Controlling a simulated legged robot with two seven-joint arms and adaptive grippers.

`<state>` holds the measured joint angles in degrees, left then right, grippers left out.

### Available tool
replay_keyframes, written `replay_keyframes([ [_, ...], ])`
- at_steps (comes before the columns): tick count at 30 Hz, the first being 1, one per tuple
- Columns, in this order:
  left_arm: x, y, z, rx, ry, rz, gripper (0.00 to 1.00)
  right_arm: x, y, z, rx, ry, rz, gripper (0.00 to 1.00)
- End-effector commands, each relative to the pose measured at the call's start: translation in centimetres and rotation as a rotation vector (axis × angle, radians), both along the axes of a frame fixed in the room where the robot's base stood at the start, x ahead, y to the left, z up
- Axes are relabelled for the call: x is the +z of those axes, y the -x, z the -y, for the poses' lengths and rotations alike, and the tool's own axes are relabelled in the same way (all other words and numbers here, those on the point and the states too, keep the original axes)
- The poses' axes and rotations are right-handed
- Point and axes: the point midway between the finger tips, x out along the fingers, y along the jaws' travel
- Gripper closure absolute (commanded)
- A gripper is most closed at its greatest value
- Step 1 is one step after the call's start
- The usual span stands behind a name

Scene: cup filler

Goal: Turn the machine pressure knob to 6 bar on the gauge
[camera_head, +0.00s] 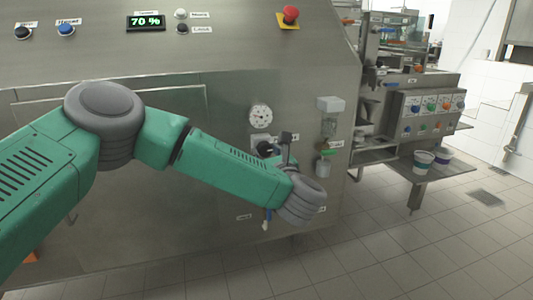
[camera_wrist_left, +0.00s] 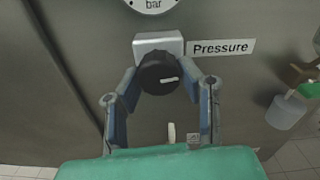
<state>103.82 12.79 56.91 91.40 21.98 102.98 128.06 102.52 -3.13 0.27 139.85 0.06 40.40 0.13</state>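The black pressure knob (camera_wrist_left: 158,74) sits on a grey block beside a "Pressure" label (camera_wrist_left: 221,47) in the left wrist view. A light mark shows on its face. My left gripper (camera_wrist_left: 160,85) has its two fingers spread on either side of the knob; whether they touch it I cannot tell. In the head view the knob (camera_head: 265,149) is partly hidden by my left gripper (camera_head: 283,150) and wrist. The round white gauge (camera_head: 261,116) is above it; its needle is too small to read. Only the gauge's lower rim with "bar" (camera_wrist_left: 152,4) shows in the wrist view. My right gripper is out of view.
A red emergency button (camera_head: 290,14) and a "70 %" display (camera_head: 146,22) are higher on the steel panel. Another machine with buckets (camera_head: 423,163) stands right; open tiled floor lies in front.

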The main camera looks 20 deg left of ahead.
Motion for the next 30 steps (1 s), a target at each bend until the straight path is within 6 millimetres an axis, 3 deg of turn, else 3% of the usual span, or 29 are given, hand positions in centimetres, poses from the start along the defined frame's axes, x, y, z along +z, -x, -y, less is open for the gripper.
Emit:
replay_keyframes([
  [14,0.1,0.0,0.1,-0.003,-0.064,-0.043,0.96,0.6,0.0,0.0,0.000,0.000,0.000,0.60],
  [30,0.4,0.1,0.1,-0.005,-0.445,-0.300,0.96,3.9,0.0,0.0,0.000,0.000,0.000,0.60],
])
